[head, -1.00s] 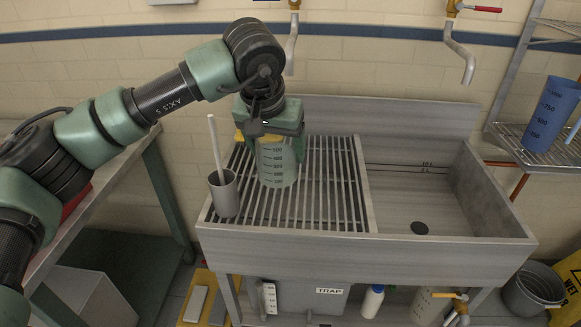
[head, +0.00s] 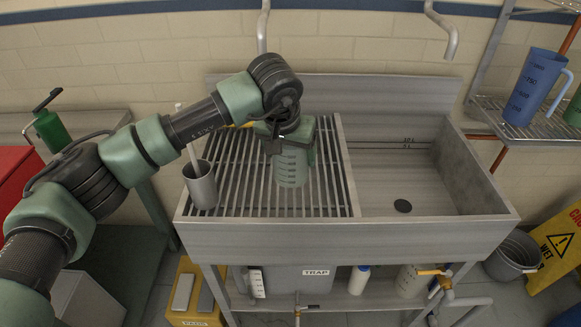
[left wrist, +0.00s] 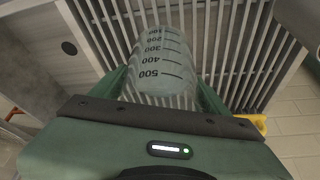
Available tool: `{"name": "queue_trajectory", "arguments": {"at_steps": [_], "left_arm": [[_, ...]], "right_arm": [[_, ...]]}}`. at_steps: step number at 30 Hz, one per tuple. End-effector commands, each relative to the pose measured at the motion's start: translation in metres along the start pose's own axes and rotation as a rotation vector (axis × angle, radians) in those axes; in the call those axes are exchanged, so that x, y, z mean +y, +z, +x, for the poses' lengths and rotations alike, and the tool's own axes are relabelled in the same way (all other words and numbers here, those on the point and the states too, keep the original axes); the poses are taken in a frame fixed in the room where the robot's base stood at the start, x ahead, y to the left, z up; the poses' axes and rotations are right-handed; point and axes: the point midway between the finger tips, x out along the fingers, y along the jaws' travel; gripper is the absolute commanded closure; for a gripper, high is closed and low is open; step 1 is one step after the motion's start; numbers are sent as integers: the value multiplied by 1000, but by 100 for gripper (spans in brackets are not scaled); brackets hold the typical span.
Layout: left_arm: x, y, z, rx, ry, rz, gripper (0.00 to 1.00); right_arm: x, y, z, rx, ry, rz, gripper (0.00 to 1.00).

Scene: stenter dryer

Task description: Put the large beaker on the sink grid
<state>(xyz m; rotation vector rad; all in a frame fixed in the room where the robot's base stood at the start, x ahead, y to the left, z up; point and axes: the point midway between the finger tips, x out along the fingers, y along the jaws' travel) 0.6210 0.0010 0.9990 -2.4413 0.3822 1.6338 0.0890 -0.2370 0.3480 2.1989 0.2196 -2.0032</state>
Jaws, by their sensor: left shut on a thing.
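The large beaker (head: 291,168) is clear with a dark scale up to 500. It is upright at the sink grid (head: 235,180), over its right half; I cannot tell whether its base touches the bars. My left gripper (head: 290,145) is shut on it from above, near its top. In the left wrist view the beaker (left wrist: 163,60) sits between the two green fingers, with the bars of the grid behind it. My right gripper is not in view.
A grey cup (head: 200,186) with a white rod stands on the grid's left part. The open basin (head: 420,185) is to the right. Two taps (head: 441,30) hang above. A blue jug (head: 535,88) stands on a wire shelf at the right.

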Motion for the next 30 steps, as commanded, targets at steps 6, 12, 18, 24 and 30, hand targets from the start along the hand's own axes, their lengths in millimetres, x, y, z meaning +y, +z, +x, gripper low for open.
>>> {"name": "queue_trajectory", "arguments": {"at_steps": [6,12,18,24,30], "left_arm": [[0,7,17,2,0,-1,94],[1,18,44,1,1,-1,94],[0,20,51,4,0,-1,94],[0,21,53,4,0,0,94],[0,22,54,2,0,0,3]], "right_arm": [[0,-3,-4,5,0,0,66],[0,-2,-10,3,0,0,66],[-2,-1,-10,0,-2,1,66],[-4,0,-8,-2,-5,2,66],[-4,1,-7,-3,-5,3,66]]}}
